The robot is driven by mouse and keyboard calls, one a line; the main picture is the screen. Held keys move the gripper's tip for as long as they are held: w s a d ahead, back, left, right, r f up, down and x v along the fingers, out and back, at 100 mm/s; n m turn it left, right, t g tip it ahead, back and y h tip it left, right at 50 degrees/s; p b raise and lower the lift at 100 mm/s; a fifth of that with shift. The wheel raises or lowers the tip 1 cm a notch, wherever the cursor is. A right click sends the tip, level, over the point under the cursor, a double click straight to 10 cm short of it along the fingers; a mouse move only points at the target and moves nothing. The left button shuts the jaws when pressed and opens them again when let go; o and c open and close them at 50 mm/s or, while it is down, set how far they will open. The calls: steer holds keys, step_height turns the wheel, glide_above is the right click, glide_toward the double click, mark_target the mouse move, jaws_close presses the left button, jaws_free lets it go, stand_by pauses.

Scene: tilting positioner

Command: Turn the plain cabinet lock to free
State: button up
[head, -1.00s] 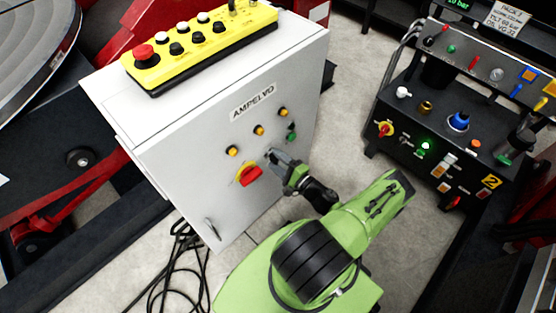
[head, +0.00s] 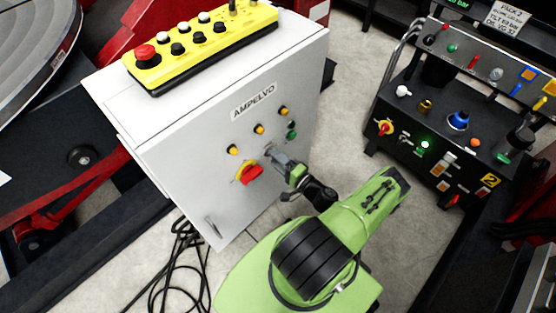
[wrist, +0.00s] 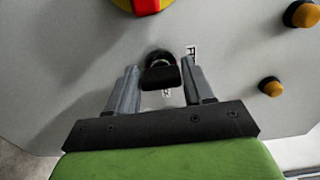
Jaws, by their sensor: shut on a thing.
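The cabinet lock (wrist: 160,72) is a small black knob on a dark round base, set in the light grey cabinet door (head: 205,180). In the wrist view it sits between the two grey fingers of my gripper (wrist: 160,80), which is shut on it. A small white label with partly readable print (wrist: 191,52) is right of the lock, and another shows partly below it. In the head view my gripper (head: 272,152) reaches the door from the lower right, and its fingers hide the lock.
A red and yellow rotary switch (head: 250,174) is close left of the lock. Yellow buttons (head: 259,129) and a green button (head: 291,135) are above and right. A yellow button box (head: 200,40) lies on the cabinet. Black cables (head: 180,265) lie on the floor.

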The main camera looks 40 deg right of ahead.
steer(key=shift+f, duration=0.1)
steer(key=o, duration=1)
steer(key=shift+c, duration=0.2)
steer(key=s+p, duration=0.1)
steer(key=s, duration=1.4)
steer(key=shift+s+d, duration=0.2)
steer(key=shift+s, duration=0.2)
steer(key=shift+p, duration=0.3)
